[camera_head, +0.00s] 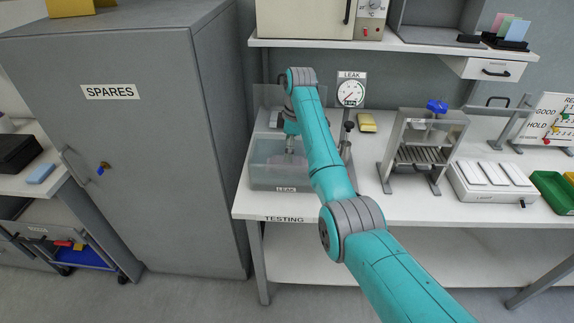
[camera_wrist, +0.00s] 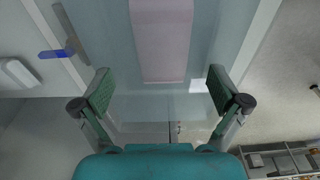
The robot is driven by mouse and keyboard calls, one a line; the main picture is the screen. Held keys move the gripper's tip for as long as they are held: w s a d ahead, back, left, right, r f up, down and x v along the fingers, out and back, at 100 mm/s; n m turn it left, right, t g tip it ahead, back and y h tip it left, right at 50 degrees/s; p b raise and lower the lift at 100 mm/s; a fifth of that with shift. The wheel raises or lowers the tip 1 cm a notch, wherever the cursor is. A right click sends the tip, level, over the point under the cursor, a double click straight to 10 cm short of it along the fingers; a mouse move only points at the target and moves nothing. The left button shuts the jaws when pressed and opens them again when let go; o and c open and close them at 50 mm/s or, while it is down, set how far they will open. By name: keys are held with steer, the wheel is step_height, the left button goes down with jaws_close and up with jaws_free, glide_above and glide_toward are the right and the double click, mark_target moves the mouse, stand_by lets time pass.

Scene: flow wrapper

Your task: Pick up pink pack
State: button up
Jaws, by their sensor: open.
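The pink pack (camera_wrist: 162,42) shows in the wrist view as a pale pink flat strip at the top middle, inside the clear tank. In the head view the pack is mostly hidden by the tank wall and my arm. The clear tank (camera_head: 268,178) labelled LEAK stands on the left of the white bench. My gripper (camera_wrist: 160,86) is open and empty, with one finger to either side of the pack's near end in the picture. No contact shows; the height gap cannot be told. In the head view my gripper reaches down over the tank.
A metal frame with a blue knob (camera_head: 437,106) stands further right. The grey SPARES cabinet (camera_head: 120,150) is left. A shelf (camera_head: 400,46) hangs above the bench.

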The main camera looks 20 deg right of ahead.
steer(key=shift+s+a+f, duration=0.1)
steer(key=shift+a+f, duration=0.05)
steer(key=shift+f, duration=1.3)
steer(key=shift+a+f, duration=0.15)
steer(key=shift+f, duration=1.25)
steer(key=shift+r, duration=0.1)
steer(key=c, duration=1.3)
